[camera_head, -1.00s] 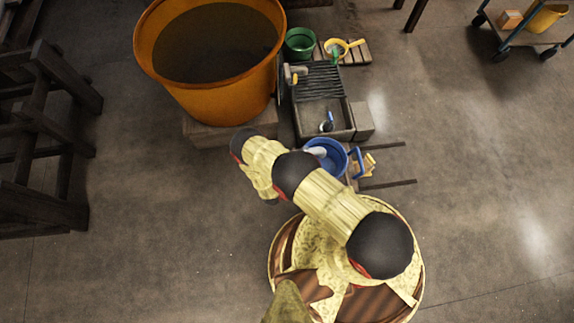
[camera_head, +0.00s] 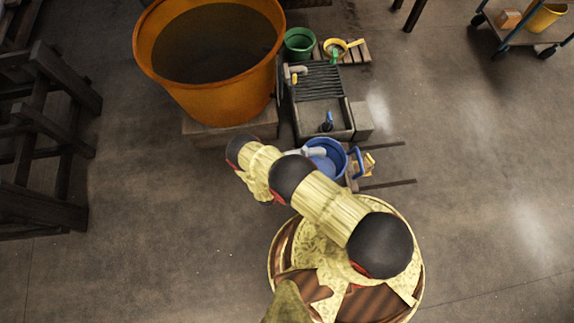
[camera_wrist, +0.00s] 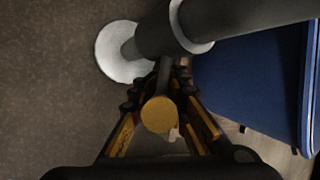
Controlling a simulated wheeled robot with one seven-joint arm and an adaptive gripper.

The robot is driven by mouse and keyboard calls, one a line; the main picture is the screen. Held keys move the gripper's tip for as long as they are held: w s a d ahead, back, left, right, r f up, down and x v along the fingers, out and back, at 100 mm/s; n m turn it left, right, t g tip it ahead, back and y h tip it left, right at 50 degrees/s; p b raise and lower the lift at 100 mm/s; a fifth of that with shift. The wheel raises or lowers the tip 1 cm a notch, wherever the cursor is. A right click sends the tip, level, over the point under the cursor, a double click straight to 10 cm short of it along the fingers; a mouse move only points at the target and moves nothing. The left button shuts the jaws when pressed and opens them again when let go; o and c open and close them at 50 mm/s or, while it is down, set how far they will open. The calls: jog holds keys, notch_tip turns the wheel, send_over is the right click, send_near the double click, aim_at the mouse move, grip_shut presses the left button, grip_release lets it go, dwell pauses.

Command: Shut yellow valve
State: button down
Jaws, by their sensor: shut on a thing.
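The yellow valve (camera_wrist: 158,115) shows in the wrist view as a round yellow end on a short dark stem below a thick grey pipe (camera_wrist: 225,22). My gripper (camera_wrist: 168,78) has its black and yellow fingers on both sides of the valve, shut on it. The fingertips converge near the stem, close under the pipe. In the head view my arm hides the gripper and this valve. The grey pipe's end (camera_head: 314,152) shows there over the blue bucket (camera_head: 333,166).
A large orange tub (camera_head: 160,95) stands at upper left, beside a grey sink (camera_head: 343,133). Another tap with a yellow part (camera_head: 295,79) sits by the sink's rack. A green bucket (camera_head: 298,42) stands behind. The floor at right is mostly clear.

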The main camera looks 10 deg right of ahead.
jog(key=shift+d+r+n+t+h, duration=0.15)
jog(key=shift+n+h, duration=0.2)
jog(key=shift+h, duration=0.7)
jog(key=shift+d+r+n+t+h, duration=0.1)
jog(key=shift+n+t+h, duration=0.15)
jog(key=shift+h, duration=0.85)
jog(key=shift+d+r+n+t+h, duration=0.15)
jog(key=shift+n+h, duration=0.25)
jog(key=shift+h, duration=0.65)
jog(key=c, duration=1.7)
grip_release()
jog(key=shift+d, duration=0.1)
jog(key=shift+r, duration=0.1)
jog(key=v, duration=1.2)
jog(key=shift+w, duration=0.1)
